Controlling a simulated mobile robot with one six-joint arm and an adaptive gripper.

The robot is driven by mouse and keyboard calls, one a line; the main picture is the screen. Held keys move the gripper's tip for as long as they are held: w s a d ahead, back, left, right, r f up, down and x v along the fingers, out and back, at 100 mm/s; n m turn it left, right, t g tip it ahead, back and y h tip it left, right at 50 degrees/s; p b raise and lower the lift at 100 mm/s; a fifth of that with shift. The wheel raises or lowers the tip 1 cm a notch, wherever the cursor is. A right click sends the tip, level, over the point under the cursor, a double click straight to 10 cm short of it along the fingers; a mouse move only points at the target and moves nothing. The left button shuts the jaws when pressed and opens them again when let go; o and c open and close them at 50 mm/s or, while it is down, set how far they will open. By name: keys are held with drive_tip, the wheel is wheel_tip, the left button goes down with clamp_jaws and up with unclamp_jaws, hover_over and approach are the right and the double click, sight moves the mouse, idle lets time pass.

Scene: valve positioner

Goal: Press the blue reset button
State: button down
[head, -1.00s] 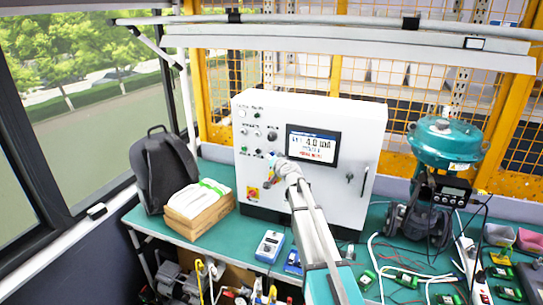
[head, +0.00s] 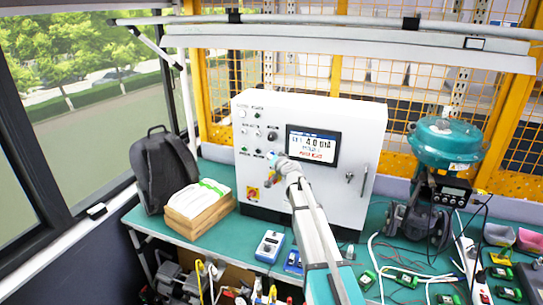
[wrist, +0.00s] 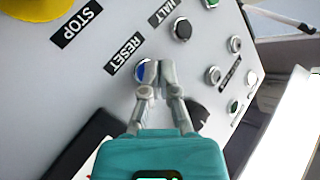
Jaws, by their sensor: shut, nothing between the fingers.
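The blue reset button (wrist: 142,71) shows in the wrist view on the grey panel face, beside the label RESET (wrist: 127,53). My gripper (wrist: 156,66) is shut and empty. Its fingertips overlap the right part of the button in the wrist view; I cannot tell whether they touch it.
The HALT button (wrist: 183,28) and other knobs sit near the reset button. A yellow-backed red emergency stop (head: 252,194) is below left of my gripper in the head view. A display (head: 313,145) is to the right. A backpack (head: 163,170) stands at left.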

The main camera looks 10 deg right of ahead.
drive_tip(key=shift+w+d, duration=0.2)
drive_tip(key=shift+w, duration=0.15)
idle(0.7)
drive_tip(key=shift+s, duration=0.1)
idle(0.4)
drive_tip(key=shift+s+a, duration=0.45)
drive_tip(key=shift+s, duration=0.15)
drive_tip(key=shift+s+a, duration=0.4)
drive_tip(key=shift+s, duration=0.3)
drive_tip(key=shift+s+a, duration=0.45)
drive_tip(key=shift+s, duration=0.3)
drive_tip(key=shift+s+a, duration=0.4)
drive_tip(key=shift+s, duration=0.3)
